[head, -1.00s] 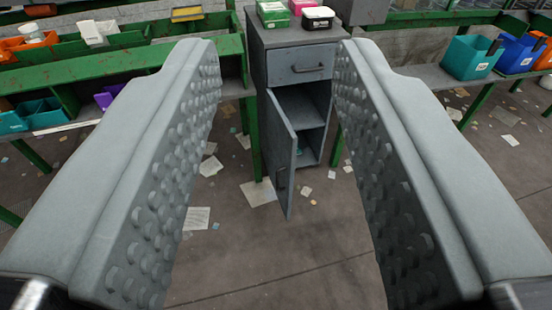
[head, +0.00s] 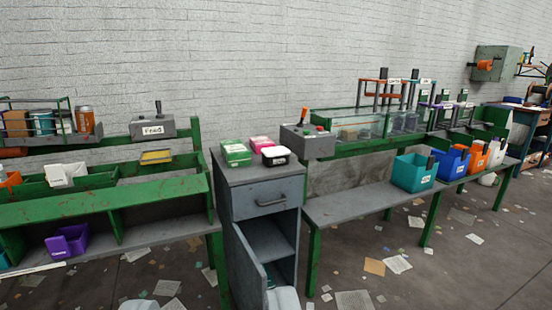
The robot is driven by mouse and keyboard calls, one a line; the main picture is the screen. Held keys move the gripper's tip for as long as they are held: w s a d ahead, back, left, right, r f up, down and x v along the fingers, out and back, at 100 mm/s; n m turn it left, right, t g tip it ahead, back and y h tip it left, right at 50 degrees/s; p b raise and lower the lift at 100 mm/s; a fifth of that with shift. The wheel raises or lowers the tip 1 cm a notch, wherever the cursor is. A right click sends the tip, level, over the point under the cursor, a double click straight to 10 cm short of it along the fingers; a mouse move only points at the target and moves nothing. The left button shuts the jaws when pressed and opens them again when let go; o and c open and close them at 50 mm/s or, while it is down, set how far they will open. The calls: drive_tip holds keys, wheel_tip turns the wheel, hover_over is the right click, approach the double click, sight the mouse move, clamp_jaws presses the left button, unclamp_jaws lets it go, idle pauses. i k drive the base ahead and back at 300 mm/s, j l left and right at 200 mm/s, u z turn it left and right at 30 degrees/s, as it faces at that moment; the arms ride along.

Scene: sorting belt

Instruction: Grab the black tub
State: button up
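The black tub (head: 275,157), with a white label or lid on top, stands on the grey cabinet's top (head: 238,175). A green tub (head: 236,154) is to its left and a pink tub (head: 261,143) is just behind it. Only the two grey fingertips of my gripper (head: 211,302) show, at the bottom edge of the picture. They are wide apart with nothing seen between them, well below the tub in the picture. The rest of the gripper is out of frame.
The cabinet door (head: 249,264) hangs open, its drawer (head: 268,199) is shut. A grey control box (head: 307,141) stands close right of the tubs. Green benches flank the cabinet; the right one holds a teal bin (head: 414,172) and a blue bin (head: 453,163). Papers litter the floor.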

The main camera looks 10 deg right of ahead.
sight(284, 160)
drive_tip(key=i+j+z, duration=0.35)
drive_tip(key=i+j, duration=0.15)
drive_tip(key=i, duration=0.15)
drive_tip(key=i+j+z, duration=0.3)
drive_tip(key=i+j, duration=0.35)
drive_tip(key=i+j+z, duration=0.35)
drive_tip(key=i+j, duration=0.15)
drive_tip(key=j, duration=0.3)
